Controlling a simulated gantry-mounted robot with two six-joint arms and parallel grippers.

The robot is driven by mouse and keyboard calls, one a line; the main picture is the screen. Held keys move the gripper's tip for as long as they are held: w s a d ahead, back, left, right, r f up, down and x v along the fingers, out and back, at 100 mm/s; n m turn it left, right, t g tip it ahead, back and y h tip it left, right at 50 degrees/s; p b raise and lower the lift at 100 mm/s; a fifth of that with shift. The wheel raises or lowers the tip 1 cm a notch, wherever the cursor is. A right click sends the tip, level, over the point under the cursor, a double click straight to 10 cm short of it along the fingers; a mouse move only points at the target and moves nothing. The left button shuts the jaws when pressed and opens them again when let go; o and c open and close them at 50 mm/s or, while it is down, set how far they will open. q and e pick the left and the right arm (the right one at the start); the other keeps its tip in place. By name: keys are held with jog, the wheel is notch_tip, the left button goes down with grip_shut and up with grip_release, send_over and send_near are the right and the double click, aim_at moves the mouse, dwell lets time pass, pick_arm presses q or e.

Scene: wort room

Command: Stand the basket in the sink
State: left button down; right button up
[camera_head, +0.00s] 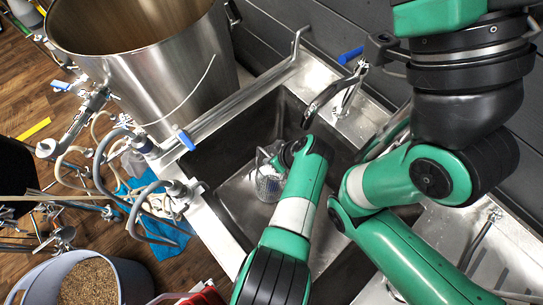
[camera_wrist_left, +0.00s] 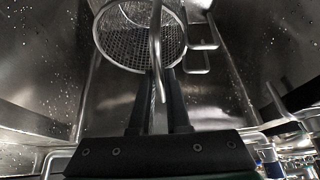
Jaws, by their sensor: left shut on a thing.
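A wire mesh basket (camera_head: 268,184) shows low inside the steel sink (camera_head: 232,150) in the head view, partly hidden behind my left wrist. In the left wrist view the mesh basket (camera_wrist_left: 140,48) is near the top, its round rim turned partly toward the camera. My left gripper (camera_wrist_left: 157,78) is shut on the basket's thin metal handle (camera_wrist_left: 156,40), which runs between its fingers. I cannot tell whether the basket touches the sink floor. My right arm crosses the right side of the head view, but its gripper does not show.
A large steel kettle (camera_head: 145,60) stands behind and left of the sink. A tap (camera_head: 335,92) with a blue lever reaches over the sink's far edge. Hoses and valves (camera_head: 110,160) crowd the left side. A bucket of grain (camera_head: 90,283) stands bottom left.

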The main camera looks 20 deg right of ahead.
pick_arm(q)
jog(key=shift+f, duration=0.3)
grip_release()
dwell(0.5)
dwell(0.3)
notch_tip(320, 180, up, 12)
jog(key=p, duration=1.1)
jog(key=shift+p, duration=0.4)
